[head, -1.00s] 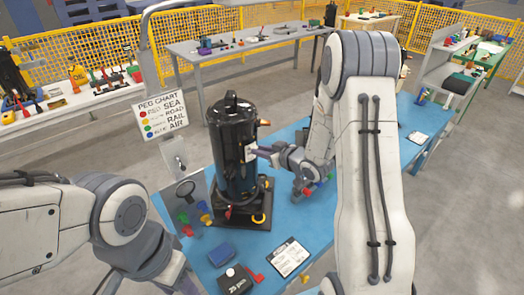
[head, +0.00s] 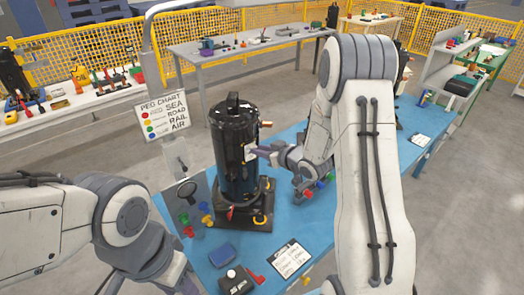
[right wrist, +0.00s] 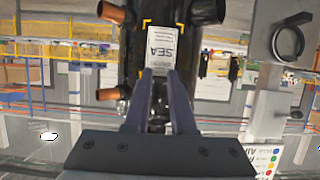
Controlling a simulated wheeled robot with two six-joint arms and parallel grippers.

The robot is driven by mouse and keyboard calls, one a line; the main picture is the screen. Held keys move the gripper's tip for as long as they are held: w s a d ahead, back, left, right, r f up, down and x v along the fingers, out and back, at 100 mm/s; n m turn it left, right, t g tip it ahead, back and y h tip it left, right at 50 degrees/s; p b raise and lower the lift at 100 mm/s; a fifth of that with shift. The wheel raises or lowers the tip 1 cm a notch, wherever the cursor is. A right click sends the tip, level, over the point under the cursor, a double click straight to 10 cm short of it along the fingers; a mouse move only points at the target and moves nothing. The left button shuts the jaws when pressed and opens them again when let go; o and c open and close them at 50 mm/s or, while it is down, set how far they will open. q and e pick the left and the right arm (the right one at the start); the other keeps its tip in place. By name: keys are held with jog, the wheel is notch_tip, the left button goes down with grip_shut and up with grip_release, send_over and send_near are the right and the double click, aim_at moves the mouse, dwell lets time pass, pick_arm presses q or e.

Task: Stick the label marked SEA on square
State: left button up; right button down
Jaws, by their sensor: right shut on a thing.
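The black compressor (head: 235,155) stands upright on its dark base on the blue table. The white label marked SEA (right wrist: 160,50) is at its side, upside down in the right wrist view, with yellow corner marks around it. My right gripper (right wrist: 160,78) is shut on the label's near edge; its fingertips also show beside the compressor in the head view (head: 259,151). The label lies over the marked square; whether it touches the compressor I cannot tell. My left gripper is mostly cut off at the bottom of the head view, its jaws unclear.
A peg chart (head: 164,115) stands behind, left of the compressor. Coloured pegs, a blue block (head: 222,254), a small black box (head: 237,281) and a clipboard (head: 289,259) lie in front. Copper pipe stubs (right wrist: 110,94) stick out beside the label.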

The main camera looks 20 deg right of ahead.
jog(key=shift+w, duration=0.1)
jog(key=c, duration=0.7)
grip_release()
jog(key=b+v, duration=0.2)
jog(key=v, duration=0.7)
jog(key=s+a+n+g+h, duration=0.1)
jog(key=s+a+g+h, duration=0.4)
jog(key=s+a, duration=0.6)
jog(key=s+a+g, duration=0.2)
jog(key=s+a, duration=0.1)
jog(key=s, duration=0.3)
jog(key=s+a+r+n+g+y, duration=0.1)
jog(key=s+a+g, duration=0.2)
jog(key=s, duration=0.3)
jog(key=s+a+n+g, duration=0.1)
jog(key=s+a+g, duration=0.1)
jog(key=s, duration=0.5)
jog(key=shift+a+r+g, duration=0.2)
jog(key=shift+a+g, duration=0.1)
jog(key=shift+a, duration=0.3)
